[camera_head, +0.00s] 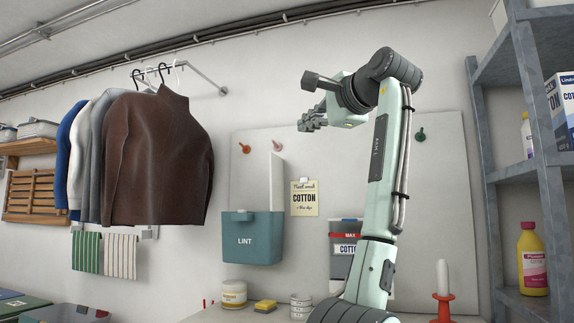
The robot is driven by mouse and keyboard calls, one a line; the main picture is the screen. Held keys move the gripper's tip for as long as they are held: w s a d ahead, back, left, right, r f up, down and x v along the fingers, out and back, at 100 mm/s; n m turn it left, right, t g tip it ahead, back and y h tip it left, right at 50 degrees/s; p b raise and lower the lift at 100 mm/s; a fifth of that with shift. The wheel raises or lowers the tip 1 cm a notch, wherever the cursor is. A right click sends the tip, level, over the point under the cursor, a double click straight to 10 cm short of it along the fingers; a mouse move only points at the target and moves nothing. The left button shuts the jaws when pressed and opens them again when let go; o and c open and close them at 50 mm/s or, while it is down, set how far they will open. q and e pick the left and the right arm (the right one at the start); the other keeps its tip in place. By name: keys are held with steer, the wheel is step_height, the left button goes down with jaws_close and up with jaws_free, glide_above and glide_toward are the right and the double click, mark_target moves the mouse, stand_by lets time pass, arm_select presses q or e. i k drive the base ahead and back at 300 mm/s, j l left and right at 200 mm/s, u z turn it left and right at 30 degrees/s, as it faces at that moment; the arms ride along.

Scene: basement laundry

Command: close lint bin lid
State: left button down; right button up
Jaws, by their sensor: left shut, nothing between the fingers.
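The teal lint bin (252,242), marked LINT, is on the wall panel left of the middle. Its pale lid (277,182) stands up, open, above the right part of the bin and looks narrow from here. My left arm rises from the bottom of the view to the right of the bin. Its left gripper (304,122) is shut and empty, pointing left, higher than the lid and to its right, apart from it. My right gripper is not in view.
A brown sweater (158,158) hangs left of the bin. A grey shelf (537,150) stands at right.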

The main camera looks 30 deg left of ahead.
mark_target(275, 163)
steer(key=i+j, duration=0.6)
steer(key=i, duration=0.25)
